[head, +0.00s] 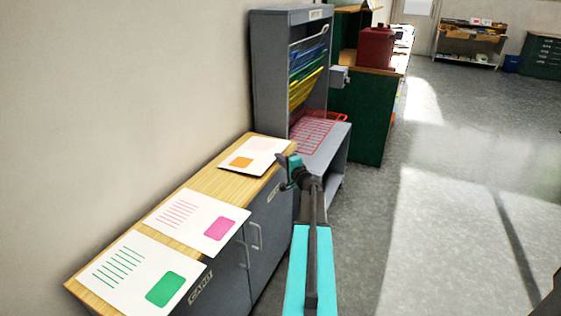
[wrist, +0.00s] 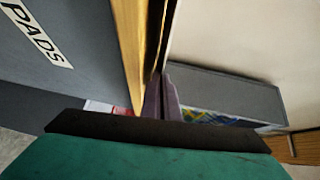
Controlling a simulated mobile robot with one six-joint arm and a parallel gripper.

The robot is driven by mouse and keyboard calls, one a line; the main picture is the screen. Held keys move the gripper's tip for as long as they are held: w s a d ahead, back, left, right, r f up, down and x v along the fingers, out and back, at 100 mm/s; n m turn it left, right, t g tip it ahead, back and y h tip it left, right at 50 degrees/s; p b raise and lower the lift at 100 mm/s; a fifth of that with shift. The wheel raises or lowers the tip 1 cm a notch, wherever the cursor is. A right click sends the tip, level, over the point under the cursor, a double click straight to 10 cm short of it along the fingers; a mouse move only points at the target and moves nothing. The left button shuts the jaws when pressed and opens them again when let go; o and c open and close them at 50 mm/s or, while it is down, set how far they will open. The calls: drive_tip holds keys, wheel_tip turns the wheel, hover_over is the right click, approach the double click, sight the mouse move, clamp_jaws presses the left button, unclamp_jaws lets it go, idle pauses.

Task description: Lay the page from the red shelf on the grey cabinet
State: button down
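The grey cabinet (head: 267,257) has a wooden top (head: 205,183) and stands along the wall at the left. A white page with an orange square (head: 240,163) is at the far end of this top, flat or nearly so; I cannot tell if it fully rests there. My gripper (head: 283,160) is at its right edge, over the cabinet's front edge. In the wrist view the fingers (wrist: 161,98) are close together beside the wooden edge (wrist: 136,50), apparently shut on the page, seen edge-on. The red wire shelf (head: 320,131) in the grey rack looks empty.
A page with pink marks (head: 197,222) and one with green marks (head: 138,272) lie nearer on the cabinet top. The grey rack (head: 272,75) holds blue and yellow shelves above the red one. A green cabinet (head: 358,117) stands beyond. The floor at the right is clear.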

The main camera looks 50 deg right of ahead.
drive_tip(key=c, duration=2)
unclamp_jaws()
drive_tip(key=o, duration=0.4)
drive_tip(key=shift+c, duration=0.2)
drive_tip(key=shift+a+f, duration=0.1)
